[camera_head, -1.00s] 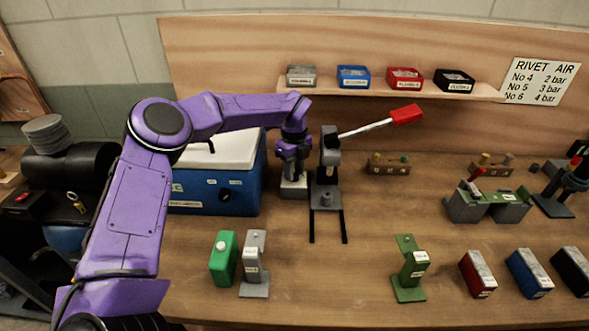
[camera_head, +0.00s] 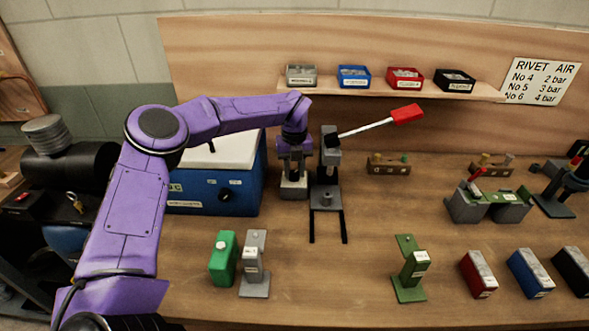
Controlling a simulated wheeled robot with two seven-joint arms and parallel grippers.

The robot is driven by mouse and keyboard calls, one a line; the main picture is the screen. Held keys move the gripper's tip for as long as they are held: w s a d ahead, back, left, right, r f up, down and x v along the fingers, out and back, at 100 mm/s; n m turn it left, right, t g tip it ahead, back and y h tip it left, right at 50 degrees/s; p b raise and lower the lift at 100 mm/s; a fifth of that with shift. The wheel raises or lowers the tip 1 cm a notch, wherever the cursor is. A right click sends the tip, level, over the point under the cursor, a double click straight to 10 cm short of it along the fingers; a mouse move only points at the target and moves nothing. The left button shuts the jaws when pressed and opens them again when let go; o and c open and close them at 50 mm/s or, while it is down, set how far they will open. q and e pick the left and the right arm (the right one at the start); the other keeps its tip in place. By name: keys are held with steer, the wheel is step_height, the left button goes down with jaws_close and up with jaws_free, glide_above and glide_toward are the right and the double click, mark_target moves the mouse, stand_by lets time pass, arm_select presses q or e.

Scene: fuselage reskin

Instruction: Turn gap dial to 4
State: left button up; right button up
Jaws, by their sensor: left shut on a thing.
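My left gripper (camera_head: 293,172) points down onto a small grey block (camera_head: 293,190) beside the lever press (camera_head: 325,170). Its jaws are shut on a part at the top of this block, which looks like the gap dial; the fingers hide the dial and I cannot read its setting. The press has a long lever with a red handle (camera_head: 406,114) pointing up to the right. My right gripper is not in view.
A blue box with a white lid (camera_head: 215,200) and a dark knob stands left of the block. Green and grey tools (camera_head: 222,258) stand at the front left. A green stand (camera_head: 409,270) and colored blocks (camera_head: 478,275) are at the front right. The bench's middle is clear.

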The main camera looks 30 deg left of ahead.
mark_target(295, 173)
arm_select(q)
steer(key=m, duration=0.5)
steer(key=shift+p, duration=0.35)
stand_by(0.4)
steer(key=o, duration=1)
steer(key=shift+o, duration=0.2)
steer(key=shift+r, duration=0.45)
step_height(295, 173, up, 10)
steer(key=b, duration=0.1)
steer(key=shift+f+b, duration=0.15)
steer(key=shift+b, duration=0.25)
